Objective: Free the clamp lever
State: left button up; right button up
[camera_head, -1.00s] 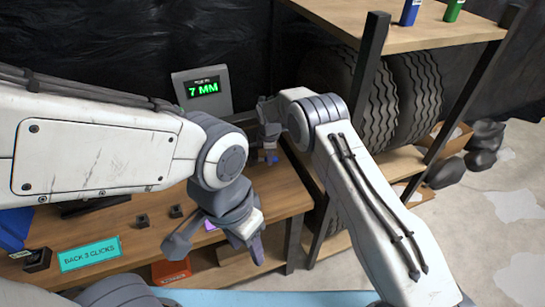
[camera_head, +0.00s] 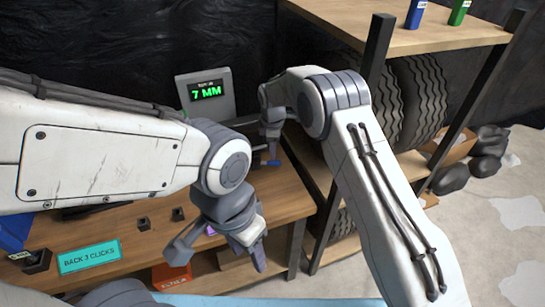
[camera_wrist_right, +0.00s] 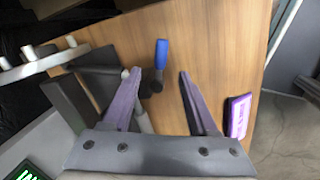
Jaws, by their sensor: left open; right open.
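A small lever with a blue grip (camera_wrist_right: 161,53), seemingly the clamp lever, stands out from a dark pivot over the wooden bench (camera_wrist_right: 215,45). In the right wrist view it lies between and just beyond the fingertips of my open right gripper (camera_wrist_right: 157,72), nearer the left finger; I cannot tell if they touch. In the head view its blue end (camera_head: 273,163) shows just below my right gripper (camera_head: 271,133). My left gripper (camera_head: 218,250) is open and empty, pointing down over the bench's front edge, well apart from the lever.
A display (camera_head: 206,92) reading 7 MM stands at the back of the bench. A teal sign (camera_head: 89,257) reads BACK 3 CLICKS. A purple tag (camera_wrist_right: 238,117) lies near the bench edge. A shelf rack (camera_head: 375,40) with tyres (camera_head: 418,95) stands at the right.

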jog(key=shift+s+r, duration=0.15)
jog(key=shift+r, duration=0.65)
jog(key=shift+s+r, duration=0.15)
jog(key=shift+r, duration=0.6)
jog(key=s+r+m+g+y, duration=0.1)
jog(key=s+r+m, duration=0.45)
jog(key=s, duration=0.95)
jog(key=s+r+m, duration=0.2)
jog(key=s+r, duration=0.6)
jog(key=s, duration=0.6)
jog(key=s+d+f+m+g, duration=0.1)
jog(key=s+d+m, duration=0.3)
jog(key=s, duration=0.9)
jog(key=shift+s+d, duration=0.2)
jog(key=shift+d, duration=0.9)
